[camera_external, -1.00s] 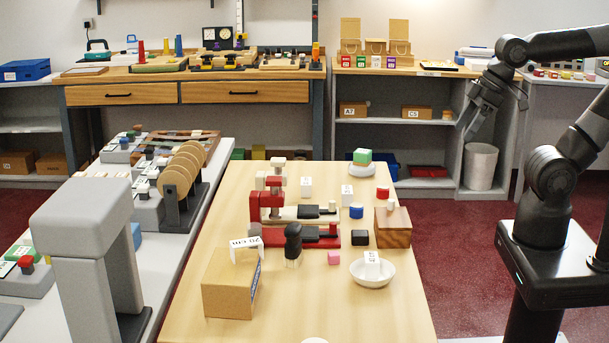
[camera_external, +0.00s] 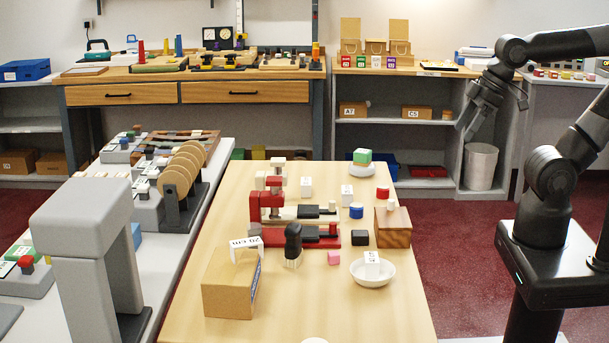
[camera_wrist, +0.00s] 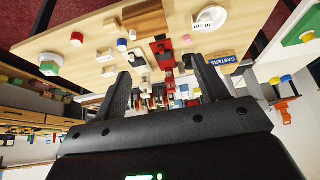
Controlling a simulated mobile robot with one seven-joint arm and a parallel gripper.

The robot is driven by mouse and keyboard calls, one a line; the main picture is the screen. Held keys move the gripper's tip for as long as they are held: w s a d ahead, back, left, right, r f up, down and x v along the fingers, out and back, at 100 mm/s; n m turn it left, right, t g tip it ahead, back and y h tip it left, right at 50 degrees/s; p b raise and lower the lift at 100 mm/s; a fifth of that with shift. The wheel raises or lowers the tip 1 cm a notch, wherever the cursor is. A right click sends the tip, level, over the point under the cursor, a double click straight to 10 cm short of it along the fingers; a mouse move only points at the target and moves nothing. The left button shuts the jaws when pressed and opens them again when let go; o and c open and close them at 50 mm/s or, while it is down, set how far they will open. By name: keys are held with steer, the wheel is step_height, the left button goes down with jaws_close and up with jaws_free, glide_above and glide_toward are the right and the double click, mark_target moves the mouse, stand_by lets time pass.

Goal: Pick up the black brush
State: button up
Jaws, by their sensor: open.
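The black brush (camera_external: 293,238) stands upright on the light wooden table (camera_external: 190,310), black handle up and pale end down. I cannot pick the brush out in the wrist view. My gripper (camera_external: 464,131) is raised well beyond the table's right side, far from the brush. In the wrist view its two black fingers (camera_wrist: 160,82) are apart with nothing held between them.
A wooden block (camera_external: 393,230) stands at the right edge. The table's front right is clear.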

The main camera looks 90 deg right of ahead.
steer(key=shift+o, duration=0.5)
steer(key=o, duration=0.3)
steer(key=m+g+h, duration=0.1)
steer(key=m, duration=0.1)
glide_above(294, 226)
steer(key=s, duration=0.4)
step_height(294, 226, down, 14)
steer(key=f, duration=0.1)
steer(key=shift+m, duration=0.3)
steer(key=x, duration=0.5)
steer(key=shift+w+f, duration=0.1)
steer(key=shift+w, duration=0.3)
steer(key=shift+a+x, duration=0.2)
steer(key=shift+x, duration=1.15)
steer(key=shift+a+x, duration=0.2)
steer(key=shift+x, duration=1.15)
